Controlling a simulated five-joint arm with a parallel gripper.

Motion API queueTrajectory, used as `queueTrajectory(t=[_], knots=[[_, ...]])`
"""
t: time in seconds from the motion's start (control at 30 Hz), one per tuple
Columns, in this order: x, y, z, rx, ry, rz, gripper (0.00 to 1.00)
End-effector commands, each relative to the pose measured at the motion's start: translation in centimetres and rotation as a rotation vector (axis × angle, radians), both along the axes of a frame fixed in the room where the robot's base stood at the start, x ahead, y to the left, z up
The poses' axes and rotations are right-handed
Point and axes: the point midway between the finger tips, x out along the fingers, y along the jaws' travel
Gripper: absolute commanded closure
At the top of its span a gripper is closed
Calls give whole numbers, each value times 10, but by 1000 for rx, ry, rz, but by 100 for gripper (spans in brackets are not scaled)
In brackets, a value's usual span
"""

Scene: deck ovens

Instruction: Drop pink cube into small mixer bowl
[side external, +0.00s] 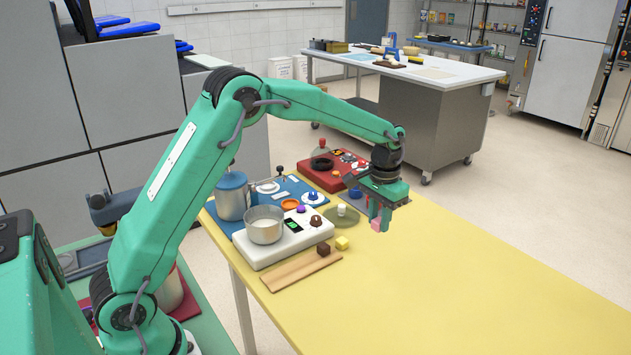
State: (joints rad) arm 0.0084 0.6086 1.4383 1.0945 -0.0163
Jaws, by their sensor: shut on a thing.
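My gripper (380,218) hangs over the yellow table, pointing down, shut on the pink cube (376,226). The cube shows low between the fingers; its gap above the table is hard to judge. A silver metal bowl (265,233) with pale contents stands on a white unit with a green display (300,238), to the left of my gripper. It looks like the small mixer bowl, but I cannot be sure. My gripper is well apart from it.
A brown cube (323,249) and a yellow cube (341,243) lie near a wooden board (299,271). A blue-topped metal canister (232,195) stands behind the bowl. A red unit (327,174) is farther back. The yellow table (450,280) is clear at right.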

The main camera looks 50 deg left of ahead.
Motion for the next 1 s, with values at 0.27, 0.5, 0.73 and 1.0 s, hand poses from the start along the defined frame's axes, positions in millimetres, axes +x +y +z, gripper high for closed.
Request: queueTrajectory(t=[0.27, 0.5, 0.73, 1.0], knots=[[-33, 64, 18, 0, -1, 8, 97], [-84, 128, 34, 1, -2, 9, 97], [-141, 174, 44, 0, 0, 6, 97], [-179, 196, 48, 0, -1, 2, 97]])
